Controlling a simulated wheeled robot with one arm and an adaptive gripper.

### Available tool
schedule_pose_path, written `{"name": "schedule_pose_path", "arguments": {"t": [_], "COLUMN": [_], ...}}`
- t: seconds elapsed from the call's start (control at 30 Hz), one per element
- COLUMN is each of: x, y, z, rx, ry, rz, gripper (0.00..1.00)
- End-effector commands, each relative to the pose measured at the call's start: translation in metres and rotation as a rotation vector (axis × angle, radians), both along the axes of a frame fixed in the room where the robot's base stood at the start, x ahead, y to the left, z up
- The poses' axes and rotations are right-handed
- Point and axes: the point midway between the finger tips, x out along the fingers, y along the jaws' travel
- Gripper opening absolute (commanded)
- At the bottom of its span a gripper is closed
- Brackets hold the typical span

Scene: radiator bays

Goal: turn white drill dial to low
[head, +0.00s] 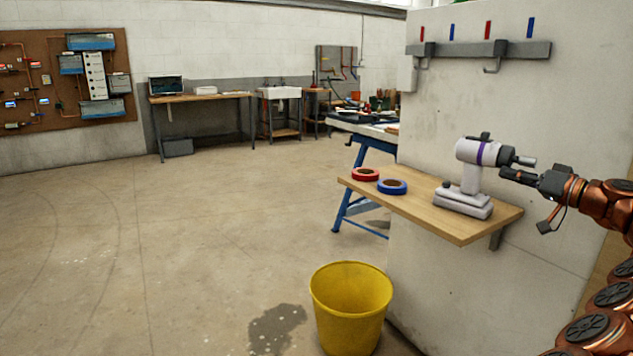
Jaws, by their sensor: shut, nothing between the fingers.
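The white drill (470,176) stands upright on the wooden wall shelf (430,207) at the right of the head view. It has a purple band around its body and a dark chuck pointing right. A dark knob (485,137) sits on top of the body; I cannot tell whether it is the dial, and no setting marks are readable. My gripper (503,173) is shut and empty. It comes from the right, level with the drill's handle and just below the chuck. I cannot tell whether its tip touches the drill.
A red tape roll (365,174) and a blue tape roll (392,186) lie on the shelf left of the drill. A hook rail (478,50) is on the wall above. A yellow bucket (350,305) stands on the floor below. The floor at left is clear.

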Motion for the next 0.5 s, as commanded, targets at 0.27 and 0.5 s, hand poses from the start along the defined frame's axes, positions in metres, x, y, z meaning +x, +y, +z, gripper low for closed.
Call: {"name": "schedule_pose_path", "arguments": {"t": [0.27,0.5], "x": [-0.0003,-0.0017], "y": [0.0006,0.0], "z": [-0.0058,-0.0081], "rx": [0.0,0.0], "ry": [0.0,0.0], "rz": [0.001,0.0], "gripper": [0.0,0.0]}}
